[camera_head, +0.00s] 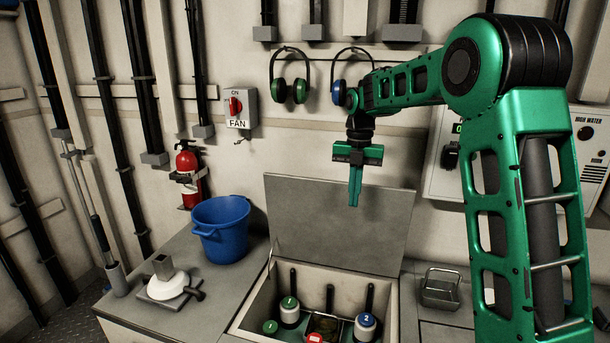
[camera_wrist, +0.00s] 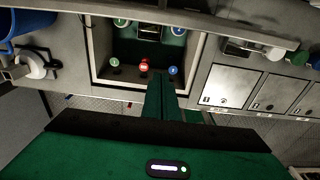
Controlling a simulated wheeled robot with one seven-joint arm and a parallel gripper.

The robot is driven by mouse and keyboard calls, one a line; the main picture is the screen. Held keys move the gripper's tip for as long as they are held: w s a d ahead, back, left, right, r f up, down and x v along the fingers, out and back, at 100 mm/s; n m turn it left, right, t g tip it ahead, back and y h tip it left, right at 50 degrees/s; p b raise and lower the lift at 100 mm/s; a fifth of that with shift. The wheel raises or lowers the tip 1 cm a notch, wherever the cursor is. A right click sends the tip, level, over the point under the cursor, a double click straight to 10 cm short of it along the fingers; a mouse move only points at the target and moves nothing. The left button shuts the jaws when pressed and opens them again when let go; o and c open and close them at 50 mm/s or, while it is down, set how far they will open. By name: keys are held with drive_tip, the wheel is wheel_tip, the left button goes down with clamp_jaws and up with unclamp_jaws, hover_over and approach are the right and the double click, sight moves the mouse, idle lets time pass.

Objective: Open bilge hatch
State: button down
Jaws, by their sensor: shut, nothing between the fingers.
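The hatch lid (camera_head: 335,225) stands raised and leans back against the wall behind the bilge opening, so the hatch is open. Inside the opening (camera_head: 262,303) are several pipes and valves with numbered green and blue caps and a red piece. The opening also shows in the wrist view (camera_wrist: 98,45), with the same coloured caps inside. My gripper (camera_head: 354,203) is shut and empty, pointing down, in front of the lid's upper edge and apart from what I can see. In the wrist view its closed green fingers (camera_wrist: 160,100) reach toward the opening.
A blue bucket (camera_head: 221,230) and a white fitting (camera_head: 168,287) stand on the counter left of the opening. A fire extinguisher (camera_head: 187,172), a fan switch (camera_head: 236,107) and ear defenders (camera_head: 290,91) are on the wall.

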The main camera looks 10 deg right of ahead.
drive_tip(key=s+a+f, duration=0.2)
drive_tip(key=s, duration=0.3)
wheel_tip(320, 180, up, 10)
drive_tip(key=r, duration=0.1)
drive_tip(key=w+a+f+m+g, duration=0.2)
drive_tip(key=w+a+m, duration=0.75)
drive_tip(key=m, duration=0.85)
drive_tip(key=s+d+f+m+t, duration=0.1)
drive_tip(key=s+d+m, duration=0.5)
drive_tip(key=s, duration=0.5)
drive_tip(key=s+d+f+m+t, duration=0.1)
drive_tip(key=s+d+m, duration=0.3)
drive_tip(key=s+d, duration=0.55)
drive_tip(key=s+d+f+m, duration=0.2)
drive_tip(key=s+f+m, duration=0.1)
drive_tip(key=s, duration=0.5)
drive_tip(key=s+d+f+m, duration=0.2)
drive_tip(key=s+f, duration=0.2)
drive_tip(key=s, duration=0.5)
drive_tip(key=s+d+f+m, duration=0.2)
drive_tip(key=s+f+m, duration=0.1)
drive_tip(key=s, duration=0.5)
drive_tip(key=shift+s+f+m+t, duration=0.2)
drive_tip(key=shift+s+m+t, duration=0.1)
